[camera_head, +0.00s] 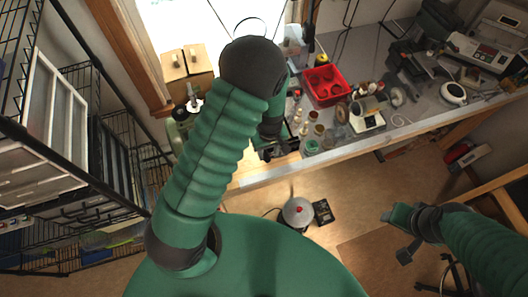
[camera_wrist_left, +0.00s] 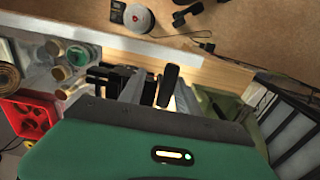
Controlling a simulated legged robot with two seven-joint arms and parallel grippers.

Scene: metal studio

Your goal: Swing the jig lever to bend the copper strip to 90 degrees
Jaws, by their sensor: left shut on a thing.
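My left gripper (camera_head: 270,153) is at the workbench's near edge, mostly hidden behind my own arm in the head view. In the left wrist view my left gripper (camera_wrist_left: 158,92) has its grey fingers beside a dark upright handle, which appears to be the jig lever (camera_wrist_left: 170,84); it is shut on it. Black blocky metal parts, likely the jig (camera_wrist_left: 105,77), sit just left of the fingers. I cannot make out the copper strip or its bend angle. My right gripper (camera_head: 405,250) hangs at the right, away from the bench; its jaws are too unclear to read.
A red bin (camera_head: 326,85), several jars and bottles, and a white device (camera_head: 367,113) crowd the grey bench (camera_head: 360,152). Wire shelving (camera_head: 75,215) stands at the left. A round grey object (camera_head: 298,212) and a black box (camera_head: 323,212) lie on the floor below.

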